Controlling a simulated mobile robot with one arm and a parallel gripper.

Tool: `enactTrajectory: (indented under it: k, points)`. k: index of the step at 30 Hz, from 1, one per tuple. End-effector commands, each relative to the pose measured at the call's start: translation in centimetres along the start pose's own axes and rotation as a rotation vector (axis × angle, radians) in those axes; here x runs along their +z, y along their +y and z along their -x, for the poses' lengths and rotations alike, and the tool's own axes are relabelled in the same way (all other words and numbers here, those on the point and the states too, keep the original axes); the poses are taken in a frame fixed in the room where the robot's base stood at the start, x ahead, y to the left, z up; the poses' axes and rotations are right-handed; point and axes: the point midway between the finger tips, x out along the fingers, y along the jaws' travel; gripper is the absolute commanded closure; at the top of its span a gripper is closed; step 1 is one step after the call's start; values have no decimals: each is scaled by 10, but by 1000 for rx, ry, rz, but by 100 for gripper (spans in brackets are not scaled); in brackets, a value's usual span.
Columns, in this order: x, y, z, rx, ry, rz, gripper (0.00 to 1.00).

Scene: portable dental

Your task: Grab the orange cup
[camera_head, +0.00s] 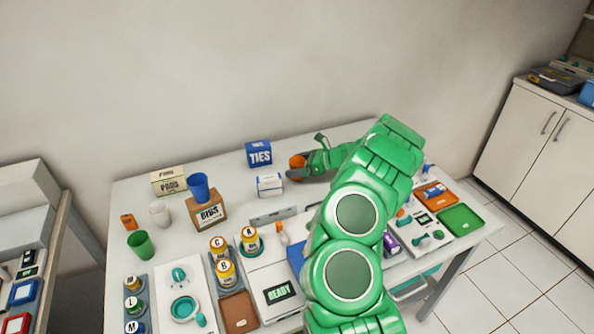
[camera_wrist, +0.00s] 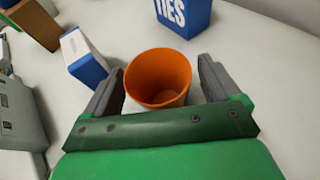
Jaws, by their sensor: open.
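The orange cup (camera_wrist: 157,78) stands between the two grey fingers of my gripper (camera_wrist: 160,88) in the wrist view. The fingers are spread, one on each side of the cup, and a gap shows at least on the right side. The cup's lower part is hidden behind the green gripper body. In the head view the orange cup (camera_head: 297,162) is on the table towards the back, with my gripper (camera_head: 298,172) right at it. My green arm reaches over the table from the front and hides part of the table.
A blue TIES box (camera_head: 259,153) stands behind and left of the cup. A small white and blue box (camera_head: 270,184) is close on its left. A blue cup (camera_head: 198,186) stands on the BIBS box (camera_head: 207,213), further left. White (camera_head: 160,213) and green (camera_head: 140,244) cups stand near the left edge.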

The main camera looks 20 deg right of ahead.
Motion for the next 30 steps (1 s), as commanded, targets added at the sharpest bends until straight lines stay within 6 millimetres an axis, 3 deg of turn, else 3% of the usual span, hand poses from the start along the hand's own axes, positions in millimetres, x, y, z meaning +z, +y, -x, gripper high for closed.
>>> enactTrajectory:
  k: [2, 13, 23, 30]
  points:
    - [0, 0, 0, 0, 0, 0, 10]
    - [0, 0, 0, -1, 0, 0, 64]
    - [1, 0, 1, -1, 0, 0, 64]
    - [18, -1, 8, -1, 0, 4, 64]
